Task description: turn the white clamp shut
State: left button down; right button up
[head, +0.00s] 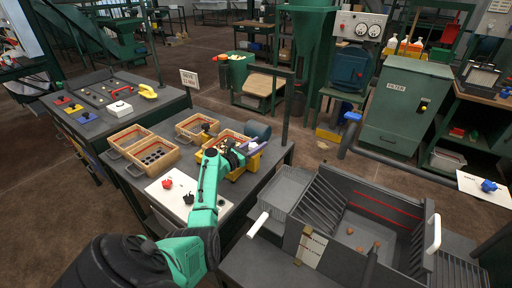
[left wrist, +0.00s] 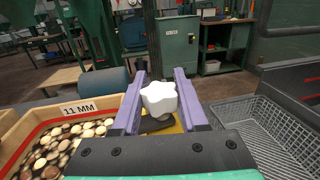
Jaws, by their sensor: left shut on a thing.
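The white clamp (left wrist: 160,99) is a lobed white knob above a yellow base, in the middle of the left wrist view. It shows only as a small pale spot (head: 252,146) in the head view. My left gripper (left wrist: 159,80) has its two purple fingers on either side of the knob and is shut on it. In the head view my green left arm reaches over the table to this gripper (head: 243,151). The knob's underside is hidden. My right gripper is in neither view.
A wooden tray of round pieces marked 11 MM (left wrist: 68,124) stands left of the clamp. A grey mesh basket (left wrist: 262,128) is at its right. More wooden trays (head: 150,146) and a white board (head: 160,198) lie on the table. A dark bin (head: 385,215) stands at right.

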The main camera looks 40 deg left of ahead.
pick_arm(q)
jog(key=shift+w+r+h, duration=0.1)
jog(key=shift+h, duration=0.2)
jog(key=c, duration=0.7)
grip_release()
jog(key=shift+o, duration=1.3)
jog(key=shift+w+d, duration=0.1)
jog(key=s+a, duration=0.1)
jog(key=s, duration=1.3)
jog(key=shift+s+a+f, duration=0.15)
jog(key=shift+f, duration=0.05)
